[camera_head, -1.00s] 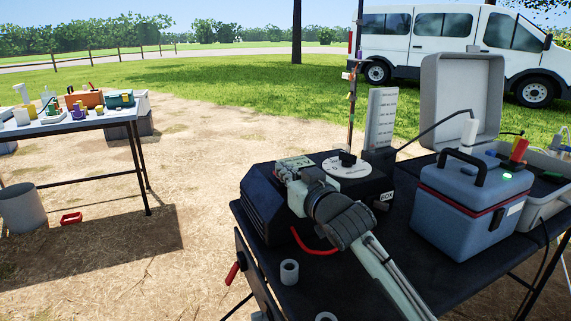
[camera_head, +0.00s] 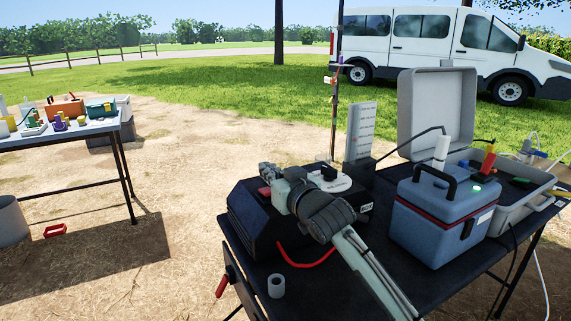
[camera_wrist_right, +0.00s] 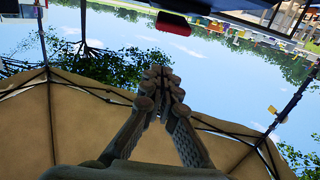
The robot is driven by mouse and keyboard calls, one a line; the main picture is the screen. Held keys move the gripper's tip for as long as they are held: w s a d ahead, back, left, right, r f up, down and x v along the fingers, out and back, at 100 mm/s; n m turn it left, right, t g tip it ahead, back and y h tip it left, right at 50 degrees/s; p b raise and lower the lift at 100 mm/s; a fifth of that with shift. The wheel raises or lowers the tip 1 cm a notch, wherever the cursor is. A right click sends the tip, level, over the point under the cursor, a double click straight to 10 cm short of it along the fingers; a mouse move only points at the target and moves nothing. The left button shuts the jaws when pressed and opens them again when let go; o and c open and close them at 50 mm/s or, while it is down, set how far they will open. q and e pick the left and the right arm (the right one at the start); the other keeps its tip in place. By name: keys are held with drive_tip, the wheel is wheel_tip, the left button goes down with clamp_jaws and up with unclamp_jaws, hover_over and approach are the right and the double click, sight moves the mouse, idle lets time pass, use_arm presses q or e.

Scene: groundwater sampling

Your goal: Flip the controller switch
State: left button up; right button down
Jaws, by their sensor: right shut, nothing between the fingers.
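The controller, a black box with sloped sides (camera_head: 252,222), sits at the left end of the dark table. A small red part (camera_head: 264,191), which looks like its switch, shows on its top beside my gripper. My right gripper (camera_head: 266,170) is shut and empty, over the controller's top. In the right wrist view the shut fingers (camera_wrist_right: 161,76) point towards a red block (camera_wrist_right: 173,26), probably the same switch, with a visible gap between them. The arm hides part of the controller's top. My left gripper is not in view.
A white disc with a black knob (camera_head: 328,175) lies behind the arm. A blue cooler (camera_head: 443,218) stands to the right, before an open grey case (camera_head: 437,110). A second table (camera_head: 60,133) is at the left.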

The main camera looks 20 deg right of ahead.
drive_tip(key=s+d+r, duration=0.1)
drive_tip(key=s+r, duration=0.2)
drive_tip(key=s, duration=0.5)
drive_tip(key=shift+s+d+r, duration=0.3)
drive_tip(key=shift+s+d, duration=0.05)
drive_tip(key=shift+s, duration=0.05)
drive_tip(key=shift+f, duration=0.1)
